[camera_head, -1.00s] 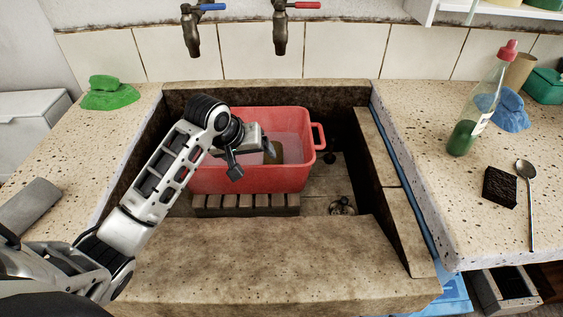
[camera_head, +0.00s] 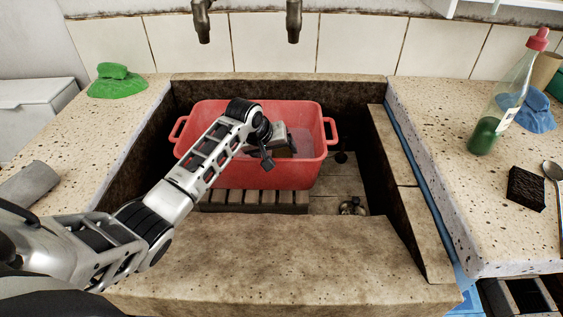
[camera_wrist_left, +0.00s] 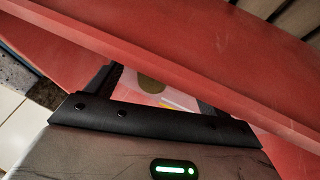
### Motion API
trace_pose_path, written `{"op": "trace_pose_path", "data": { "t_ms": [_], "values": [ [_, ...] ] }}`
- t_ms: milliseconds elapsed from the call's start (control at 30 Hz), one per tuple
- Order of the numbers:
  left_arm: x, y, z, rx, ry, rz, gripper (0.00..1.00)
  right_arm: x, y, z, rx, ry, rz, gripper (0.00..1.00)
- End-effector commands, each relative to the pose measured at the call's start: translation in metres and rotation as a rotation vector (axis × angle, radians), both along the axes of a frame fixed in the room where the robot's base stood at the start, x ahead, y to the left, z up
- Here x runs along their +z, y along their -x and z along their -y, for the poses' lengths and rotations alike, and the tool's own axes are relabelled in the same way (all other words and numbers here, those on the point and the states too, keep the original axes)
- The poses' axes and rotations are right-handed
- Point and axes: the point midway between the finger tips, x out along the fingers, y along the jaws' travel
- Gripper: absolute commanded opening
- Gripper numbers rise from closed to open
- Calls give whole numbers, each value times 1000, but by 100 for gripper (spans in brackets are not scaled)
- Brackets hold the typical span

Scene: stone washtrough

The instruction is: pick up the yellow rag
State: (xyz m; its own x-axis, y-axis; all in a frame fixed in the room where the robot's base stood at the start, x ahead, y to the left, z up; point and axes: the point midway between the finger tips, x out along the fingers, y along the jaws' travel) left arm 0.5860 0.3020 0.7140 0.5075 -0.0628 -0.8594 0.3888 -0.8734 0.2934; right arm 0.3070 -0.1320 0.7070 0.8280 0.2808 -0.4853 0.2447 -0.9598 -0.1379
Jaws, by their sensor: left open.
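The red tub (camera_head: 250,174) stands in the stone trough, with pale, cloudy water in it. My left gripper (camera_head: 287,143) is over the right part of the tub, low inside its rim. In the left wrist view, my left gripper (camera_wrist_left: 160,90) is open. The rag does not show clearly in the head view, where my gripper and arm hide part of the tub. My right gripper is out of view.
The tub's red wall (camera_wrist_left: 190,55) passes close to the gripper. Green cloth (camera_head: 117,83) lies on the left counter. The right counter holds a bottle (camera_head: 490,125), blue cloth (camera_head: 537,112), dark sponge (camera_head: 526,188) and spoon (camera_head: 555,180). Two taps (camera_head: 293,22) hang above the trough.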

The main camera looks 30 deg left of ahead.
Motion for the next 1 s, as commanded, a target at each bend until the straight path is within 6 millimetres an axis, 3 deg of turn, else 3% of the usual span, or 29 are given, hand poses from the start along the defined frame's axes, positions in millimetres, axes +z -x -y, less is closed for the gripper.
{"op": "trace_pose_path", "data": {
  "t_ms": [200,533,567,733,1000],
  "values": [
    [-32,-16,4,0,1,-2,81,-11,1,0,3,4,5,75],
    [-37,-20,4,0,0,0,81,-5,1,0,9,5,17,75],
    [-37,-20,4,0,0,0,76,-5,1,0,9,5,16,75],
    [-37,-20,4,0,-1,0,28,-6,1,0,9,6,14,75],
    [-36,-20,4,0,0,1,28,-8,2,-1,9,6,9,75]
  ]
}}
